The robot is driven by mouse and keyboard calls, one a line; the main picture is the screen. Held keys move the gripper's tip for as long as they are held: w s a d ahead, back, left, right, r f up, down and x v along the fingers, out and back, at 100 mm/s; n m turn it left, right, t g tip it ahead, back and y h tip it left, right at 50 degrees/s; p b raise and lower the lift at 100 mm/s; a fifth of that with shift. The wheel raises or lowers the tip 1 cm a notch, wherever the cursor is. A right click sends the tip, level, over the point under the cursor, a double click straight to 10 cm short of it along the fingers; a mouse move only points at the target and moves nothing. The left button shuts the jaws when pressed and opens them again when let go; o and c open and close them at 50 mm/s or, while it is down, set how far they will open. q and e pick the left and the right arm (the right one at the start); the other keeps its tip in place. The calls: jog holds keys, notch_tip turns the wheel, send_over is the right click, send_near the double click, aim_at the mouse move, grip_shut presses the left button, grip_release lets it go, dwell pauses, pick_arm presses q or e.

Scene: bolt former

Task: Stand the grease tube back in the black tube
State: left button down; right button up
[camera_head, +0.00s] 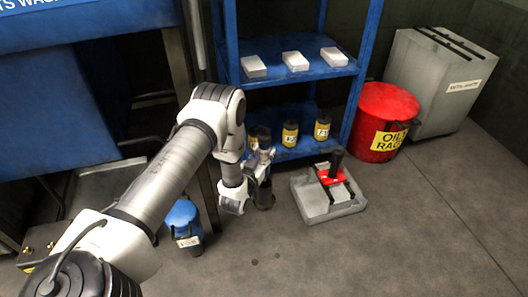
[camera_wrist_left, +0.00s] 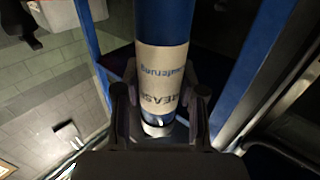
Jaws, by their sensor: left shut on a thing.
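My left gripper (camera_head: 262,165) is in front of the blue shelf's lower part, at the end of my left arm. In the left wrist view its two fingers (camera_wrist_left: 161,112) are shut on the grease tube (camera_wrist_left: 163,62), which has a blue body and a cream label with the word GREASE. The grease tube cannot be made out clearly in the head view. A black upright tube (camera_head: 337,160) stands at a grey tray (camera_head: 325,209) on the floor, right of the gripper and apart from it. My right gripper is not in view.
The blue shelf (camera_head: 290,75) holds white boxes above and yellow-labelled black cans (camera_head: 290,133) below. A red oily-rags bin (camera_head: 383,118) and a grey metal bin (camera_head: 437,80) stand at right. A blue container (camera_head: 184,222) is left of the gripper. The front floor is clear.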

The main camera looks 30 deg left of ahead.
aim_at(262, 163)
pick_arm(q)
jog(key=shift+f+b, duration=1.15)
jog(key=shift+f, duration=0.65)
jog(key=shift+f, duration=0.2)
jog(key=shift+f+b, duration=2.25)
jog(key=shift+f, duration=1.15)
jog(key=c, duration=0.6)
grip_release()
jog(key=shift+s, duration=0.1)
